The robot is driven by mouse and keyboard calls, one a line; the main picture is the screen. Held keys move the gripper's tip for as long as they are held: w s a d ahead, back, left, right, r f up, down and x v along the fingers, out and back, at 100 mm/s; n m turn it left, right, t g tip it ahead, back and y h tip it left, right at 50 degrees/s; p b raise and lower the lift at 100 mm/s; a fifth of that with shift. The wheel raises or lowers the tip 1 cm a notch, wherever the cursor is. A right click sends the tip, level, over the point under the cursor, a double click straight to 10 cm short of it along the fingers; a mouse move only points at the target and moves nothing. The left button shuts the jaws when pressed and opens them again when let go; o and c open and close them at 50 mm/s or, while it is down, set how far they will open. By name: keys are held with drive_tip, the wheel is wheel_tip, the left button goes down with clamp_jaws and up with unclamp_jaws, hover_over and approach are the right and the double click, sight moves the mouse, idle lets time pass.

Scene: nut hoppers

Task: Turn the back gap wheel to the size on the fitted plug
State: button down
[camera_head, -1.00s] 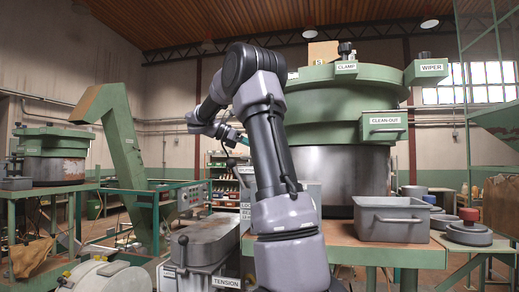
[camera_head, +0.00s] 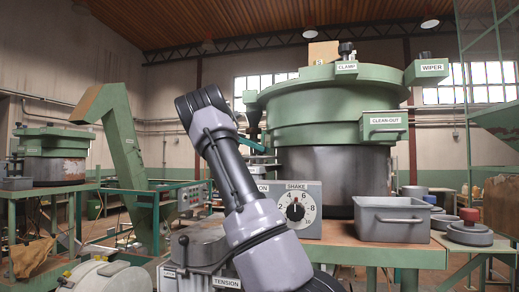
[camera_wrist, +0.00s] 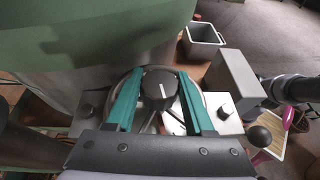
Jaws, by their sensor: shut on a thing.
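A black round knob (camera_wrist: 159,90) with a white pointer line sits between the two teal fingers of my gripper (camera_wrist: 160,78) in the wrist view. The fingers are shut on its sides. The line points nearly straight up in the picture. A light round plate with dark marks lies under the knob, partly covered by the fingers; I cannot read any size on it. In the head view my gripper (camera_head: 252,144) is at the left side of the large green hopper bowl (camera_head: 330,122), and the knob is not visible there. I cannot make out the fitted plug or its size.
A SHAKE dial panel (camera_head: 297,208) stands before the bowl.

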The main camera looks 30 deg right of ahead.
idle(0.4)
drive_tip(key=shift+c, duration=1.4)
unclamp_jaws()
